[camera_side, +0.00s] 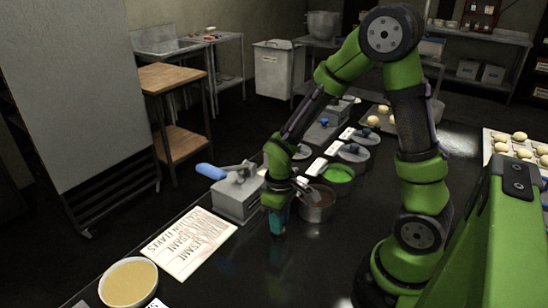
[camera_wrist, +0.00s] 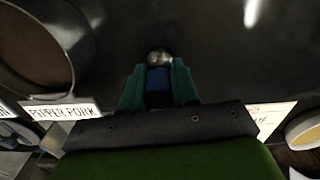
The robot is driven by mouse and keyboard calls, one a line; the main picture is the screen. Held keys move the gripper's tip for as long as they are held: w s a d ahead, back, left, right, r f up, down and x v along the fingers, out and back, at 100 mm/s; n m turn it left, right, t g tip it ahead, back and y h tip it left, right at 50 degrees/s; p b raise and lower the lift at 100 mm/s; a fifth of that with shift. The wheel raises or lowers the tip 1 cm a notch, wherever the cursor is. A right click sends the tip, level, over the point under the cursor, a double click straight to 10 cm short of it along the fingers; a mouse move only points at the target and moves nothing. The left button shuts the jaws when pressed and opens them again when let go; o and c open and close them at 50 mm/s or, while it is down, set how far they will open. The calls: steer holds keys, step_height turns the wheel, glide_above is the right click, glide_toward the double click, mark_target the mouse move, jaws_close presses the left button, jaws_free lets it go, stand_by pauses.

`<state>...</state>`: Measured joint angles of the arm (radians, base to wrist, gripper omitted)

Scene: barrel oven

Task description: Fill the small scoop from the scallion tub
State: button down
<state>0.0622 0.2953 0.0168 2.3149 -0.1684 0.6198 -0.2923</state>
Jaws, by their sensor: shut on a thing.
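My gripper (camera_side: 279,224) is low over the dark counter, beside the brown-filled tub. In the wrist view my gripper (camera_wrist: 158,88) is shut on the blue handle of a small scoop (camera_wrist: 158,58). Its round metal end pokes out past the fingertips; whether it holds anything cannot be told. A tub with bright green filling (camera_side: 339,173), which looks like the scallion tub, stands behind and to the right of my gripper in the side view. It is apart from the gripper and does not show in the wrist view.
The brown-filled tub (camera_side: 317,203) is close to my gripper; a "PEPPER PORK" card (camera_wrist: 62,110) lies by it. A metal box with a blue-handled lever (camera_side: 238,193), a printed sheet (camera_side: 190,243) and a tan-filled bowl (camera_side: 129,282) are to the left.

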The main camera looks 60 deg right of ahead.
steer(key=r, duration=0.5)
steer(key=d+r, duration=0.1)
steer(key=r, duration=0.2)
steer(key=shift+r, duration=0.3)
steer(key=d+m, duration=0.1)
steer(key=d, duration=0.3)
steer(key=d+m, duration=0.2)
steer(key=d, duration=0.2)
steer(key=s+d+m, duration=0.1)
steer(key=d, duration=0.3)
steer(key=shift+r, duration=0.1)
steer(key=s+d+r+m, duration=0.15)
steer(key=s+d, duration=0.25)
steer(key=d, duration=0.8)
steer(key=shift+m, duration=0.35)
steer(key=shift+w+a+f, duration=0.1)
steer(key=shift+f, duration=3)
steer(key=shift+f, duration=0.6)
step_height(320, 180, up, 7)
steer(key=shift+r, duration=0.1)
